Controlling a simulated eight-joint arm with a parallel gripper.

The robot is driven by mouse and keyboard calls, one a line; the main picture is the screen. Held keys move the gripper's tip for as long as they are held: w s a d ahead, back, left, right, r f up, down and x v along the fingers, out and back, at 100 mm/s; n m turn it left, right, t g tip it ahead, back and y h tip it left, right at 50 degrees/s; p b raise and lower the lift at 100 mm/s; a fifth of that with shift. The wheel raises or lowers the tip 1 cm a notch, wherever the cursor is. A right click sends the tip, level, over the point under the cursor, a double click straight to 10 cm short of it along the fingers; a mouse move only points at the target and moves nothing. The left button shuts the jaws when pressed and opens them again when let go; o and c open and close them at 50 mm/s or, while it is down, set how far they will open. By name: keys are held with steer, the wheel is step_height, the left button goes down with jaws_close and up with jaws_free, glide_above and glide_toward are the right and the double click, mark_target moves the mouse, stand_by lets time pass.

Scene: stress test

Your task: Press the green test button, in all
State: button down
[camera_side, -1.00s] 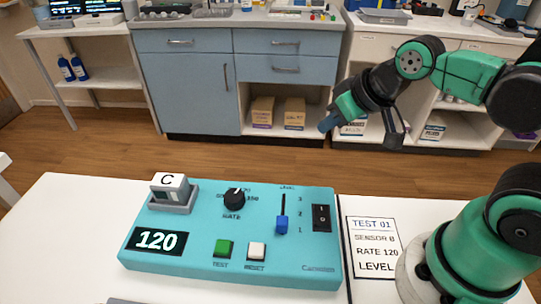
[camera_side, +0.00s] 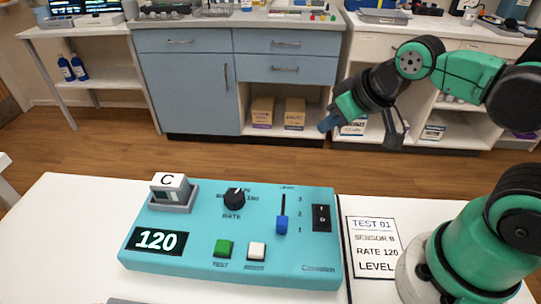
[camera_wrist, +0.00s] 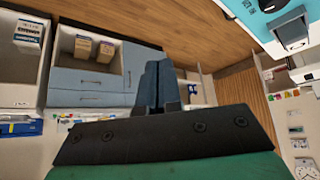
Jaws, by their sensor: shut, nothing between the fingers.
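The green test button (camera_side: 223,248) sits at the front of the teal control box (camera_side: 150,262) on the white table. A white reset button (camera_side: 256,251) is just right of it. The display (camera_side: 157,240) reads 120. The rate knob (camera_side: 236,199) and a blue level slider (camera_side: 282,224), low in its slot, are behind. My gripper (camera_side: 329,122) is shut and empty, high behind the box's right side. In the wrist view my gripper (camera_wrist: 157,80) points away from the box.
A printed card (camera_side: 374,247) reading TEST 01, SENSOR B, RATE 120, LEVEL lies right of the box, beside my base. A black rocker switch (camera_side: 321,218) is at the box's right. Cabinets (camera_side: 187,90) stand across the wooden floor. The space above the box is clear.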

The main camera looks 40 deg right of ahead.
steer(key=w+a+r+n+y, duration=0.1)
steer(key=a+n+y, duration=0.1)
steer(key=a+n, duration=0.8)
steer(key=r+n+t+y, duration=0.1)
steer(key=n+y, duration=0.1)
steer(key=n, duration=0.2)
glide_above(229, 247)
steer(key=shift+f, duration=4.35)
steer(key=shift+f, duration=0.1)
steer(key=shift+f, duration=0.35)
steer(key=shift+r, duration=0.1)
